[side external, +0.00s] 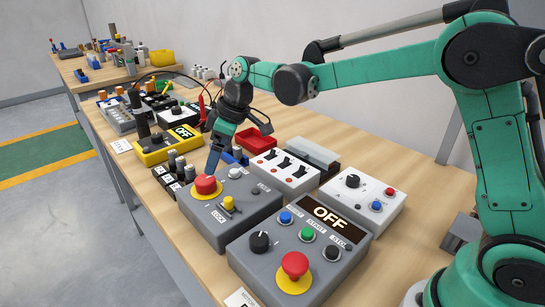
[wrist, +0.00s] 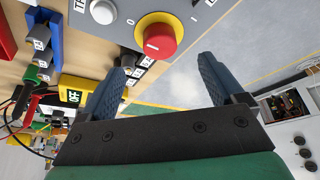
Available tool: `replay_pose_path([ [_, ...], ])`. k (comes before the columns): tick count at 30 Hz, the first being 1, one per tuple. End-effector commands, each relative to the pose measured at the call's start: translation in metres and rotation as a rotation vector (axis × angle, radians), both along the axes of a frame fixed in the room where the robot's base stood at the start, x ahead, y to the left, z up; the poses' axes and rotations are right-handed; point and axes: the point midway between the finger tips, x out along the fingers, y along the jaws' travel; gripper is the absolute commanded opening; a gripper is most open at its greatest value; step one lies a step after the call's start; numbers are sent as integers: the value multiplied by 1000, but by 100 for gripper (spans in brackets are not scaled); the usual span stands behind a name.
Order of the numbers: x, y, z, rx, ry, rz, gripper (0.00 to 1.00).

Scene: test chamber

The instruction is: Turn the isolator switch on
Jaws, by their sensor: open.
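A grey box (side external: 232,209) on the bench carries a red knob (side external: 207,186) on a yellow ring, which I take to be the isolator switch. My gripper (side external: 240,150) is open and empty above the box's back edge. In the wrist view my gripper (wrist: 165,72) has its two dark blue fingers spread, with the knob between and beyond them, apart from both.
A grey box with an OFF display (side external: 325,214) and a red mushroom button stands in front. White boxes with switches (side external: 285,170) lie to the right. A yellow OFF box (side external: 168,144) and black switches (side external: 175,173) are behind and left. The bench's left edge is near.

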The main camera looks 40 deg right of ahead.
Motion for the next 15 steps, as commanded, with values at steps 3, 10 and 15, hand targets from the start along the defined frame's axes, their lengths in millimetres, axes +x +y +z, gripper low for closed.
replay_pose_path([
  [3,8,5,-9,2,7,39,88],
  [10,16,12,-34,1,8,49,88],
  [15,22,18,-53,1,9,48,88],
])
